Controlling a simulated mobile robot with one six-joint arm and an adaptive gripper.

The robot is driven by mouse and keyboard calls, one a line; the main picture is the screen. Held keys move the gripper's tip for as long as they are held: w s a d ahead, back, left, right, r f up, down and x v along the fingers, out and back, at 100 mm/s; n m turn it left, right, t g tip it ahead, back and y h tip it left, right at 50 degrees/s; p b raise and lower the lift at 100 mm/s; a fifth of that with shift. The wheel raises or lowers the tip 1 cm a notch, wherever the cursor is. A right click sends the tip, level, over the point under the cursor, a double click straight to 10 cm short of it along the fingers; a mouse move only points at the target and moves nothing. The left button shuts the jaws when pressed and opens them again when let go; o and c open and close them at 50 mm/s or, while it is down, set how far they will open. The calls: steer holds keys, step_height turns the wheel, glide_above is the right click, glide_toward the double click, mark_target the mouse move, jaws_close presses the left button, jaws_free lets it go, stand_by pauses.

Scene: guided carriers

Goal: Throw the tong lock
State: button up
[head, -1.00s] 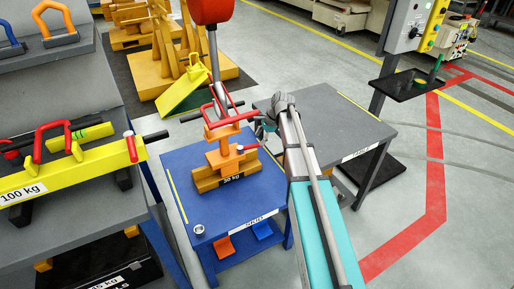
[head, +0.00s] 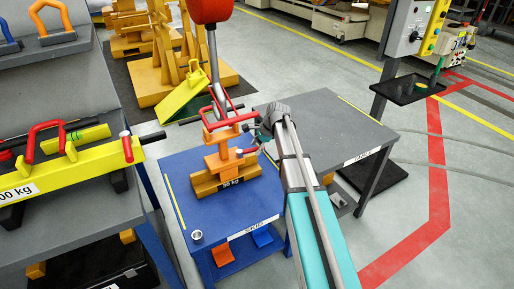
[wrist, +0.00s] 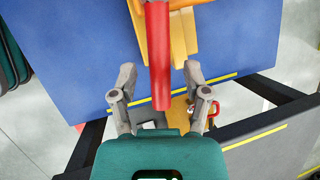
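The red lever of the tong lock (wrist: 159,60) runs down the middle of the wrist view. My gripper (wrist: 157,72) is open, with one finger on each side of the lever; gaps show on both sides. In the head view, my gripper (head: 259,138) is at the right side of the orange tong and weight (head: 224,160). The red lever end (head: 246,151) shows just beside it. The orange weight, labelled 50 kg, stands on the blue skid table (head: 192,215). A red handle frame (head: 229,121) tops the tong, below the hoist.
A grey table (head: 345,130) stands right of the blue one. A yellow beam (head: 75,167) with red handles lies on the left bench. The red hoist body (head: 210,10) hangs above. A small metal ring (head: 197,236) lies on the blue table's front corner. Floor at right is open.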

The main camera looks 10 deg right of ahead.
jaws_close()
